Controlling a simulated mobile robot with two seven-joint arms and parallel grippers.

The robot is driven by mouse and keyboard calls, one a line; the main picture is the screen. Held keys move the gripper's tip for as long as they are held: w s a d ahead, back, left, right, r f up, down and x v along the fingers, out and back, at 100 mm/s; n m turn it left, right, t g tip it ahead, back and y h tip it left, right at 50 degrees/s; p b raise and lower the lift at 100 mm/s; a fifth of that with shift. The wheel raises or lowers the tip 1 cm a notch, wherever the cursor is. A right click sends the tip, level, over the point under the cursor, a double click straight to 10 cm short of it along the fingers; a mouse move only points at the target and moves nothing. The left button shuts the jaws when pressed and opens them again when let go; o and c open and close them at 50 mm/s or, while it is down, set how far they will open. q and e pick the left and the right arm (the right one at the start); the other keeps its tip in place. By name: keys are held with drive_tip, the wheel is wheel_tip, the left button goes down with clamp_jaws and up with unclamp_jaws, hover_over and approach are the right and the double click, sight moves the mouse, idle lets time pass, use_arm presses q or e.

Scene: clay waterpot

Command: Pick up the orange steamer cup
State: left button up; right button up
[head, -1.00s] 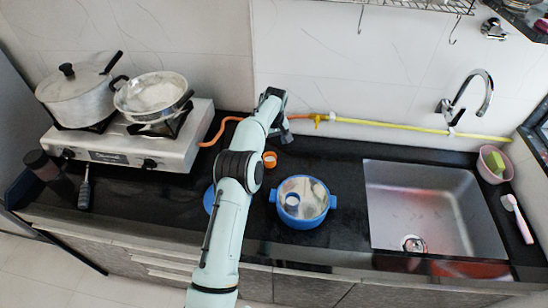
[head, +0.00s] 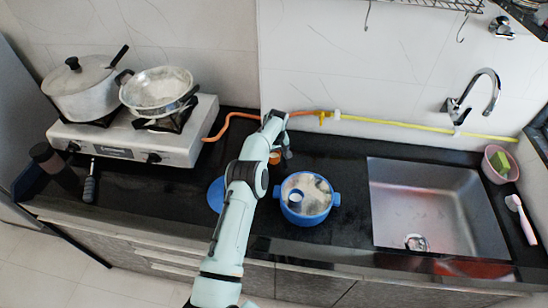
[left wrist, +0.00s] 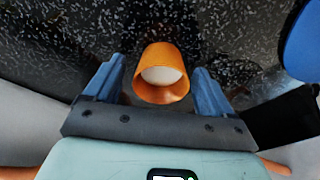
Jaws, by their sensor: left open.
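The orange steamer cup (head: 274,158) stands on the black counter, partly hidden by my left gripper in the head view. In the left wrist view the orange cup (left wrist: 162,72) shows its open mouth and a pale inside. My left gripper (head: 286,150) is open, and its two blue fingers (left wrist: 163,82) are on either side of the cup, with gaps visible between them and it. My right gripper is not in view.
A blue pot (head: 306,212) stands to the right of my arm, and a blue lid (head: 215,194) lies partly behind it. A hose (head: 355,119) runs along the wall. The stove (head: 190,146) is at the left, and the sink (head: 440,205) at the right.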

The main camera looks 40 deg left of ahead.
use_arm(q)
drive_tip(key=c, duration=1)
drive_tip(key=shift+c, duration=0.2)
